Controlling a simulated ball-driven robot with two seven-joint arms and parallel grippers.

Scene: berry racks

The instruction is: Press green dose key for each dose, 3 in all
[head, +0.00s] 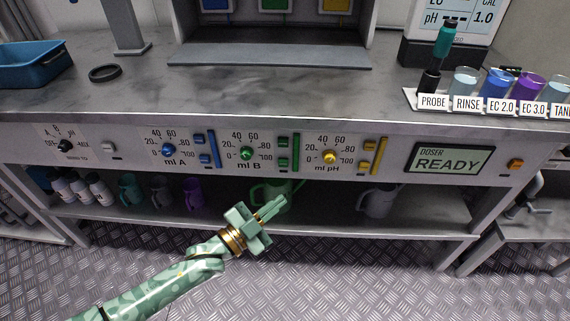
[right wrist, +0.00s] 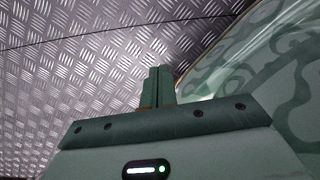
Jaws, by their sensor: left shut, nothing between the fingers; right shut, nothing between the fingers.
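The doser panel (head: 120,146) runs along the bench front. Its ml B group has a green knob (head: 246,153), two small green keys, the upper (head: 283,141) and the lower (head: 282,162), and a tall green bar (head: 295,152). The doser display (head: 448,161) reads READY. My left gripper (head: 276,206) is shut and empty, below the green keys and apart from the panel, its fingers pointing up and right. My right gripper (right wrist: 158,86) is shut and empty in the right wrist view, over metal flooring; it does not show in the head view.
Blue controls (head: 169,150) sit left of the green ones and yellow controls (head: 330,157) sit right. An orange button (head: 516,164) is at the far right. A grey jug (head: 378,201) and several other vessels stand on the shelf below. Labelled cups (head: 466,82) stand on the bench right.

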